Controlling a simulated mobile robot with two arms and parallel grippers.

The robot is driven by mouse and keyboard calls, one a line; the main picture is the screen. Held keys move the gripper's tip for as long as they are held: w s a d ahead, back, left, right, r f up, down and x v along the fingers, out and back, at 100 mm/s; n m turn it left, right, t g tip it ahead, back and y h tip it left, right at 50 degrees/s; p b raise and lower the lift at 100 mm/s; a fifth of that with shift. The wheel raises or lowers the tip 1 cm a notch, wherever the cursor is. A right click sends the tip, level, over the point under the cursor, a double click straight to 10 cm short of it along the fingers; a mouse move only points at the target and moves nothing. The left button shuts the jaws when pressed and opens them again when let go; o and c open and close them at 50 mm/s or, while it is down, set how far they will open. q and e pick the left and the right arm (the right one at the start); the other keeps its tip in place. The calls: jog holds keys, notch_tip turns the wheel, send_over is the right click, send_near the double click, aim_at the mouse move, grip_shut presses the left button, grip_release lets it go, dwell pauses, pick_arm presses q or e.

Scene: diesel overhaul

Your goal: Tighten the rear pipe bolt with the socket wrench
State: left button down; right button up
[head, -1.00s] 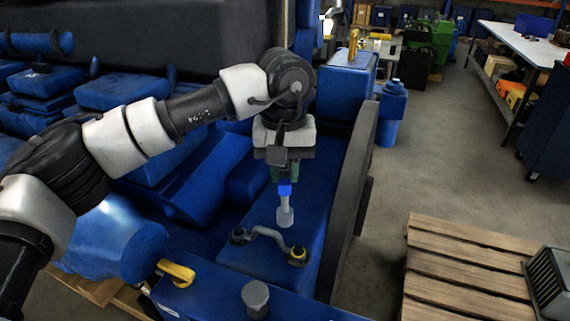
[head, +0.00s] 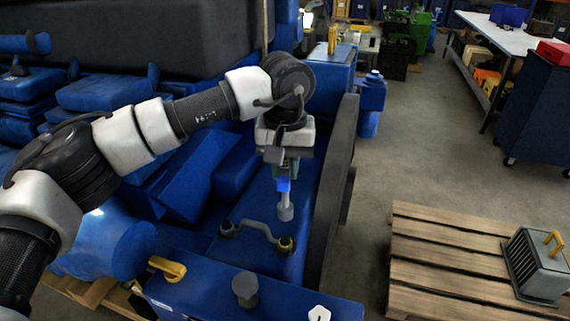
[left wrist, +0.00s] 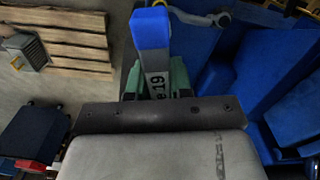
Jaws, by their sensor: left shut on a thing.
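My left gripper (head: 284,164) is shut on the socket wrench (head: 285,203), which hangs down with a blue band and a grey socket. In the left wrist view the wrench (left wrist: 154,50) shows its blue part and a "19" mark between the green fingertips. A short grey bent pipe (head: 257,229) lies on the blue engine block below. Its left end has a dark bolt (head: 228,229), its right end a yellowish one (head: 286,244). The socket appears above the right end, apart from it. The pipe shows partly in the left wrist view (left wrist: 185,15). My right gripper is out of view.
A dark grey upright panel (head: 337,165) stands close right of the wrench. A yellow handle (head: 167,268) and a dark knob (head: 246,289) stand in front of the pipe. A wooden pallet (head: 440,250) with a grey finned box (head: 537,265) lies right. The floor between is clear.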

aim_at(286, 205)
pick_arm(q)
jog(key=n, duration=0.4)
jog(key=shift+f+n, duration=0.2)
jog(key=shift+n, duration=0.1)
jog(key=n, duration=0.4)
jog(key=shift+f, duration=0.25)
jog(key=n, duration=0.1)
jog(key=n+p, duration=0.1)
jog(key=n, duration=0.2)
jog(key=shift+d+f, duration=0.1)
jog(key=shift+f, duration=0.15)
jog(key=n+p, duration=0.1)
jog(key=n, duration=0.2)
jog(key=shift+f, duration=0.1)
jog(key=shift+f+n+b, duration=0.5)
jog(key=shift+n+b, duration=0.2)
jog(key=shift+n, duration=0.1)
jog(key=n+b, duration=0.1)
jog(key=n, duration=0.3)
jog(key=n+b, duration=0.1)
jog(key=shift+w+f+n+b, duration=0.15)
jog(key=shift+f+n+b, duration=0.2)
jog(key=shift+n, duration=0.05)
jog(key=n+b, duration=0.1)
jog(key=n, duration=0.2)
jog(key=shift+f+n+b, duration=0.2)
jog(key=shift+n+b, duration=0.15)
jog(key=shift+n, duration=0.05)
jog(key=shift+f+b, duration=1.15)
jog(key=shift+f, duration=0.35)
